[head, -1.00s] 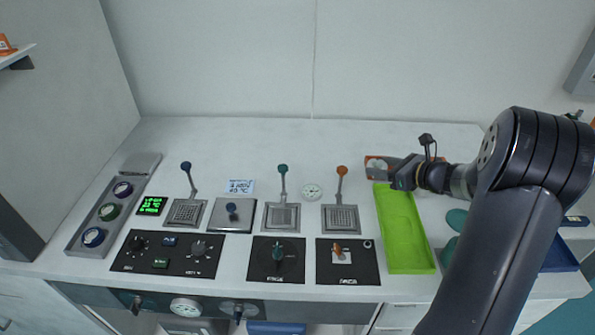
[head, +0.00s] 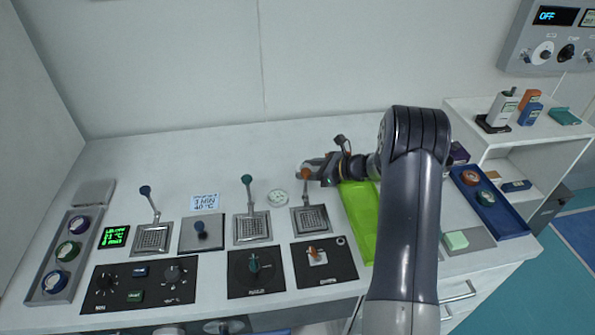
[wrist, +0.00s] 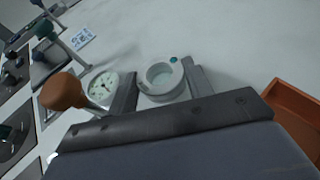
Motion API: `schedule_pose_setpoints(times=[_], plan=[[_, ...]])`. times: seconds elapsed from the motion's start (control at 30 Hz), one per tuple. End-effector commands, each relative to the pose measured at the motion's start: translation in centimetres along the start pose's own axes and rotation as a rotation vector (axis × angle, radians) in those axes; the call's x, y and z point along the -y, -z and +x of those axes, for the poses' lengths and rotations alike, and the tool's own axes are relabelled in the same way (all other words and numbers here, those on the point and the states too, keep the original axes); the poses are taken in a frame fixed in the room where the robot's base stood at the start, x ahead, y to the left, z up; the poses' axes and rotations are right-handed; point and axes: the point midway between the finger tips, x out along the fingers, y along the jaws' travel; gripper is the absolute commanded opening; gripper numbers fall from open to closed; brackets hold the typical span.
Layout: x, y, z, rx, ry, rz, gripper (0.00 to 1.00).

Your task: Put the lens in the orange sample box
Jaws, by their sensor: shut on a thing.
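My gripper (head: 314,168) is beside the orange-knobbed lever at the back of the table. In the wrist view my gripper (wrist: 162,80) is shut on the lens (wrist: 165,77), a pale grey ring with a small teal dot on its rim. The lens sits between the two fingers, above the white tabletop. The orange sample box (wrist: 298,112) shows in part at the right edge of the wrist view, open at the top and apart from the lens. In the head view I cannot make out the box or the lens behind my arm.
The orange lever knob (wrist: 64,92) is close to the left finger, with a round dial (wrist: 101,86) beyond it. A green tray (head: 361,222) lies under my arm. A blue tray (head: 511,222) with round pieces is to the right. The back strip of table is clear.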

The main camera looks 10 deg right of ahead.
Motion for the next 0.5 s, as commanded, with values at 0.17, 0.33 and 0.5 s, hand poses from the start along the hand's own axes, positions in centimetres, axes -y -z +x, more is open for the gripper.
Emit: schedule_pose_setpoints(times=[0.17, 0.33, 0.5], plan=[[-0.1, 0.3, 2.9, -0.001, -0.004, 0.001, 0.25], [-0.1, 0.9, 4.3, 0.0, -0.001, 0.001, 0.25], [0.0, 1.0, 4.3, 0.0, -0.001, 0.0, 0.25]])
